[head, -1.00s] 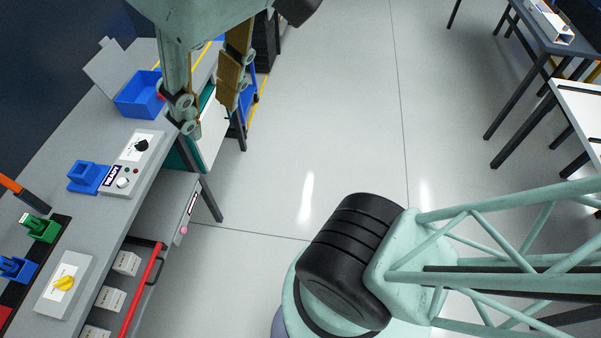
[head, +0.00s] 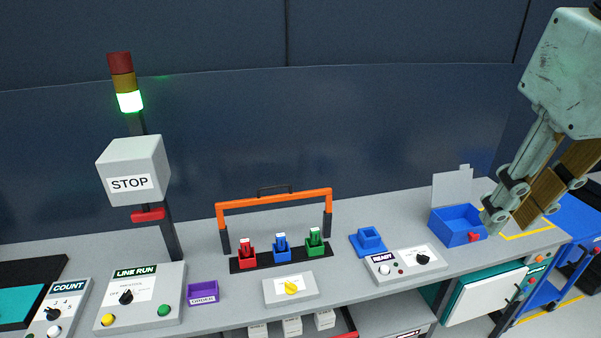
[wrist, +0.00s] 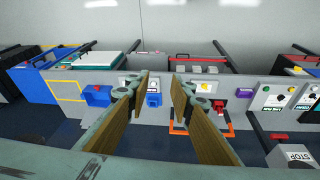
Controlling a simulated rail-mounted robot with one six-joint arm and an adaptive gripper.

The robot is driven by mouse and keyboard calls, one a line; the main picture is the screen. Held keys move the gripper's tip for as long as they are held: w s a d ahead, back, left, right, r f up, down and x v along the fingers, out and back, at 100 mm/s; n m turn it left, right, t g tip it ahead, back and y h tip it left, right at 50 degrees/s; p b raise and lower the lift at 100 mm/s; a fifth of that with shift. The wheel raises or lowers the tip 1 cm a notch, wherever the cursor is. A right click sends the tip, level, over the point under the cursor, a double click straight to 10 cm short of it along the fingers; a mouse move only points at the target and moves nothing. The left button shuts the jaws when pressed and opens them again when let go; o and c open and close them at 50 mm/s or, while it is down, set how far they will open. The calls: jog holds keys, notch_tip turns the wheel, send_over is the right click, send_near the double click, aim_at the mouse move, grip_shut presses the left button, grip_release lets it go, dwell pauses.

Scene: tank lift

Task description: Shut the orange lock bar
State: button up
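The orange lock bar (head: 300,195) is raised above a black strip (head: 264,262) on the bench, carried on two dark end posts, with a dark handle on top. Under it stand a red holder (head: 247,259), a blue holder (head: 281,254) and a green holder (head: 315,248). The bar also shows in the wrist view (wrist: 190,131), partly hidden behind a finger. My gripper (head: 510,218) is at the right, by the bench's far right end, well apart from the bar. In the wrist view its fingers (wrist: 160,80) are apart with nothing between them.
A yellow knob box (head: 291,289) stands in front of the strip. A blue bin (head: 456,226), a blue block (head: 369,241) and the READY box (head: 405,262) are to the right. A purple tray (head: 203,293), the LINE RUN box (head: 140,295) and the STOP box (head: 133,170) are left.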

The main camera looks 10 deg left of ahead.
jog(key=w+a+r+n, duration=0.1)
jog(key=w+a+n, duration=0.2)
jog(key=w+a, duration=0.6)
jog(key=w+a+n+g, duration=0.1)
jog(key=w+a+n, duration=0.3)
jog(key=w, duration=0.9)
jog(key=w+a+r+n, duration=0.1)
jog(key=w+a+n, duration=0.2)
jog(key=w+a, duration=0.6)
jog(key=w+a+f+n, duration=0.3)
jog(key=w+a+f, duration=0.3)
jog(key=a, duration=0.3)
jog(key=w+a+f+n+g, duration=0.1)
jog(key=w+a+f+n, duration=0.2)
jog(key=w+a+f, duration=0.3)
jog(key=w+a+f+n+g, duration=0.1)
jog(key=w+a+f+n, duration=0.2)
jog(key=w+a+f, duration=0.3)
jog(key=a+f, duration=0.3)
jog(key=a, duration=0.3)
jog(key=shift+w+f+n, duration=0.3)
jog(key=shift+f+n, duration=0.05)
jog(key=shift+n, duration=0.05)
jog(key=shift+a+f, duration=0.1)
jog(key=shift+f, duration=0.05)
jog(key=shift+f+p, duration=0.7)
jog(key=shift+f, duration=6.05)
jog(key=shift+c, duration=0.5)
